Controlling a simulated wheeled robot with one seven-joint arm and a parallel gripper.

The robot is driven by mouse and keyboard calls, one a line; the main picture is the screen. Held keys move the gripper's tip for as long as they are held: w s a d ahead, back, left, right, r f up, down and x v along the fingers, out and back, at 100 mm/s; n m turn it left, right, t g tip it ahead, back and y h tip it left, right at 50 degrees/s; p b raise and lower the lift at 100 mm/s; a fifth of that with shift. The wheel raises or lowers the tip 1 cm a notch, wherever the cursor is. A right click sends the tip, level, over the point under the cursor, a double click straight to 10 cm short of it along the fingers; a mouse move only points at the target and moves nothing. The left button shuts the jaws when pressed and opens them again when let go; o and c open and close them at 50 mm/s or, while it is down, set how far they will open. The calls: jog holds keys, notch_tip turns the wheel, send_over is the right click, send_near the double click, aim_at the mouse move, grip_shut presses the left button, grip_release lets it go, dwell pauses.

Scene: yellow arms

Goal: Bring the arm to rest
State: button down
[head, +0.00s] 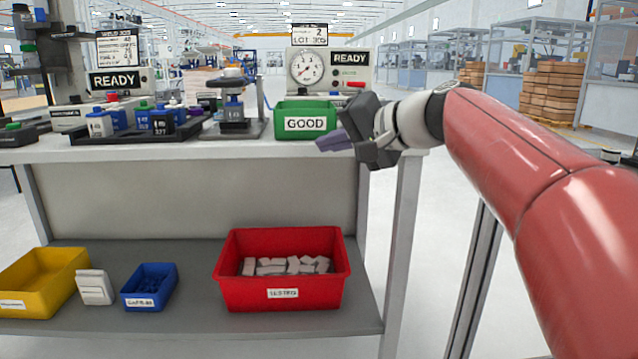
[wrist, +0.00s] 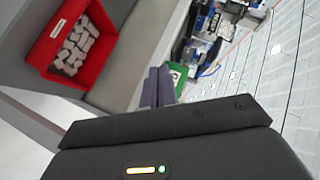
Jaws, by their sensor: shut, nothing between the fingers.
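My arm is red with a dark grey gripper (head: 328,142) at its end. It reaches in from the right in the head view, and the gripper is in front of the bench top's right part, near the green GOOD bin. The purple fingers point left and are shut with nothing between them. In the wrist view the gripper (wrist: 157,88) shows its two fingers together, with the green bin (wrist: 178,75) partly hidden behind them. The fingers look apart from the bin, though the exact gap is hard to tell.
The bench top (head: 300,150) holds a green GOOD bin (head: 290,122), a dial gauge (head: 306,68), a press (head: 233,112) and a black tray (head: 130,133) of small blocks. The lower shelf (head: 200,322) carries a red bin (head: 240,290), a blue bin (head: 135,300) and a yellow bin (head: 62,285).

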jog(key=s+d+f+n+g+h+p, duration=0.1)
jog(key=s+d+f+h+p, duration=0.2)
jog(key=s+f, duration=0.8)
jog(key=s+d+f+n+g+h+p, duration=0.1)
jog(key=s+d+f+h+p, duration=0.3)
jog(key=s, duration=1.2)
jog(key=d+f+g+h, duration=0.1)
jog(key=d+f+h, duration=0.3)
jog(key=d+f, duration=0.2)
jog(key=shift+d+f+n, duration=0.15)
jog(key=shift+f+n, duration=0.15)
jog(key=shift+f, duration=0.4)
